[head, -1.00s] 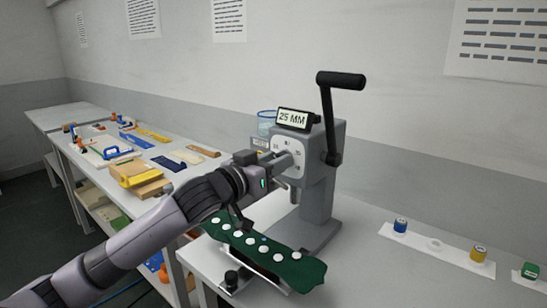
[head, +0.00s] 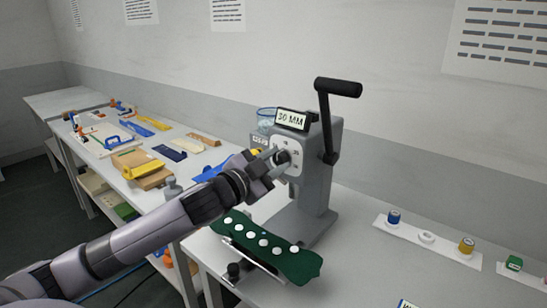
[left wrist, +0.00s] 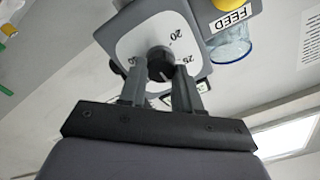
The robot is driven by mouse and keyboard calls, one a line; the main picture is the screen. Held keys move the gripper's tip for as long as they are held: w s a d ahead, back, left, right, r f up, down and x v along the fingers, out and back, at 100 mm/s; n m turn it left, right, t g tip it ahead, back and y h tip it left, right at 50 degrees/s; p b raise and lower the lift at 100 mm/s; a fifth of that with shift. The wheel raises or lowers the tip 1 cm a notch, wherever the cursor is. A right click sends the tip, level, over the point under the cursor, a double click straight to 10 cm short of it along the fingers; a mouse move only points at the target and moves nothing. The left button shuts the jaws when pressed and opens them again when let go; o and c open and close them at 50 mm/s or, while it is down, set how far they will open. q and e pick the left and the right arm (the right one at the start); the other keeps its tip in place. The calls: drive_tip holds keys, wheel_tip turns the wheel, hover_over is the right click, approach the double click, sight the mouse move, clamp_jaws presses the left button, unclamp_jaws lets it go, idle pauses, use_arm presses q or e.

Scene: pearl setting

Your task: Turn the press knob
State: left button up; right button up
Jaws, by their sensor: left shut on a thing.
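The grey press (head: 318,178) stands on the white table, and its top display (head: 293,120) reads 30 MM. A pale dial plate (head: 297,161) with numbers is on its side. The dark round press knob (left wrist: 160,60) sits in the middle of that dial in the left wrist view, where 20 and 25 are legible. My left gripper (head: 279,158) is at the dial, its fingers shut on the knob from both sides. In the left wrist view the gripper (left wrist: 161,76) partly hides the knob and a lower number. My right gripper is out of view.
A black-handled lever (head: 338,88) rises from the press. A green strip with white discs (head: 262,246) lies at the press's front. Several spools, including a blue one (head: 393,217), stand on the right.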

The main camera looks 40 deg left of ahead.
use_arm(q)
drive_tip(key=shift+f+m, duration=0.1)
drive_tip(key=shift+m, duration=0.2)
idle(0.4)
drive_tip(key=o, duration=1.1)
drive_tip(key=shift+c, duration=0.2)
drive_tip(key=shift+s, duration=0.1)
drive_tip(key=s+b, duration=0.1)
drive_tip(key=s, duration=0.6)
drive_tip(key=shift+a, duration=0.25)
